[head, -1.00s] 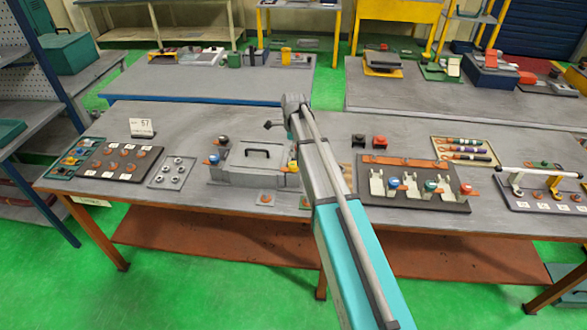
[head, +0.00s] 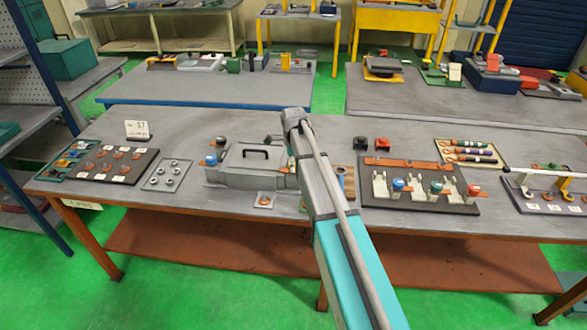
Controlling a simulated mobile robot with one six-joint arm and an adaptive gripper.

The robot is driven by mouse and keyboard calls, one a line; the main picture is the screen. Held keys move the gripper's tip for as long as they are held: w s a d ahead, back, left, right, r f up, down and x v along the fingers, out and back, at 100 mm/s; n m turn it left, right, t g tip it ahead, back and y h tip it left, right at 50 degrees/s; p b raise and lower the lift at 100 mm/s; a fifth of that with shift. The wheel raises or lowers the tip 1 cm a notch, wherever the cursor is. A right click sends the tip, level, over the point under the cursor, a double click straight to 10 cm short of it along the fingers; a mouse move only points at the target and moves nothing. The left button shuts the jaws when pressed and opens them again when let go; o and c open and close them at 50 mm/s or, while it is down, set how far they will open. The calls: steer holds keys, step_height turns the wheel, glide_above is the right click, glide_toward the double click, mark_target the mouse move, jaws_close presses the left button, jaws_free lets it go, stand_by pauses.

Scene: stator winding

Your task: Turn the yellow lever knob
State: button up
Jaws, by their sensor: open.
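The grey box (head: 235,178) with a black handle (head: 256,153) sits on the near bench, left of my arm. A black knob (head: 221,141) and a blue knob (head: 211,160) stand at its left side. The yellow lever knob cannot be made out now; the box's right end, where a yellow knob showed earlier, is covered by my arm. My arm reaches over the bench just right of the box. My gripper and its fingertips cannot be made out; they seem to be behind the arm.
Right of my arm stands a dark fixture (head: 376,201) with blue, green and red knobs. Black and red blocks (head: 371,143) stand behind it. A tray of nuts (head: 150,183) and a board of copper parts (head: 142,170) lie left. Bench surface behind the box is clear.

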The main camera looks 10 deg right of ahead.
steer(key=shift+f, duration=0.3)
steer(key=c, duration=1.1)
